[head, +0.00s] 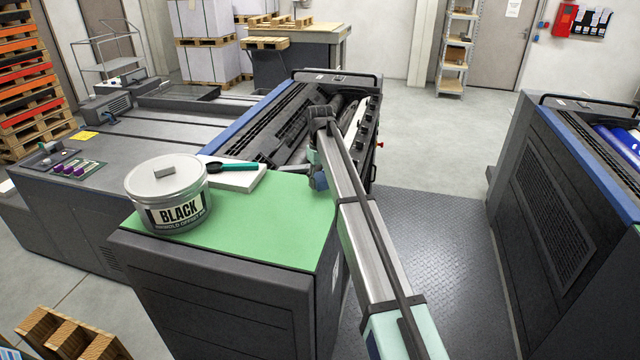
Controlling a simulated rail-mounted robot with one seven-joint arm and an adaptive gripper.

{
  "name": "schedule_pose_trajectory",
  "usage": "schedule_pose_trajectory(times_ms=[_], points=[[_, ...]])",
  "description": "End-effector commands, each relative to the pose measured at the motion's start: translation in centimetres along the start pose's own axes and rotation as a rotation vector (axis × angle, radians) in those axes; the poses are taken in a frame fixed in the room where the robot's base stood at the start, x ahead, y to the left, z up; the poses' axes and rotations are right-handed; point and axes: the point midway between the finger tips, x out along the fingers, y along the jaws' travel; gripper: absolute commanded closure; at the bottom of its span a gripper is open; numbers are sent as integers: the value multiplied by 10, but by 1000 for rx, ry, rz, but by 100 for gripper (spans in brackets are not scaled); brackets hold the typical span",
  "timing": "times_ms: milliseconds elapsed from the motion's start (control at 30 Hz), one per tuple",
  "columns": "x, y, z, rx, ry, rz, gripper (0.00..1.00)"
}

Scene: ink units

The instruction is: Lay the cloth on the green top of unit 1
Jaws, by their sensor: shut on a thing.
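Unit 1 is the dark machine in the middle, with a bare green top (240,235) at its near end. An ink can labelled BLACK (167,195) stands on the left part of the green top. My arm reaches over the right edge of the green top and bends down over the rollers behind it. My gripper's fingers cannot be made out; the wrist and the dark rollers hide that spot. No cloth can be clearly made out. A pale strip (356,118) shows among the rollers to the right of my arm, but I cannot tell what it is.
A white pad (233,177) with a dark green-handled tool (232,166) lies behind the can. A grey lump (164,173) sits on the can's lid. A second unit (560,190) stands at right, across a dark tread-plate walkway (440,250). The front right of the green top is clear.

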Motion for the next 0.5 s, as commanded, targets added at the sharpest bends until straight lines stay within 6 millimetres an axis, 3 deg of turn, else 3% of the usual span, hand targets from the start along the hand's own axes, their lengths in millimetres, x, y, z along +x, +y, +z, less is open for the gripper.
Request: schedule_pose_trajectory(times_ms=[200,500], points=[[22,0,1,0,-1,0,87],[24,0,0,0,-1,0,87]])
